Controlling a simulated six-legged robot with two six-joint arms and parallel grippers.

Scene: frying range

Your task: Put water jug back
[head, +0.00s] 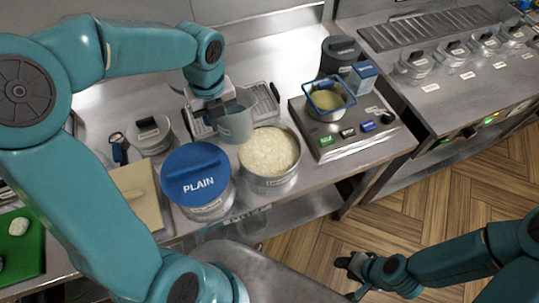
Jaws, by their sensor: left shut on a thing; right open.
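The water jug (236,124) is a grey, see-through jug at the centre left of the head view. My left gripper (208,112) is shut on it from its left side. The jug looks roughly upright, in front of a ridged metal tray (265,98) and just behind the round metal pot of pale contents (270,180). I cannot tell whether its base touches the counter. My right gripper (347,276) is open and empty, low over the wooden floor at the lower right.
A blue-lidded tub marked PLAIN (198,185) and a clear-lidded container (150,135) stand left of the pot. A scale (345,130) carries a blue-framed basket (328,97). A dark-lidded canister (340,55) stands behind. A green board (22,245) lies far left.

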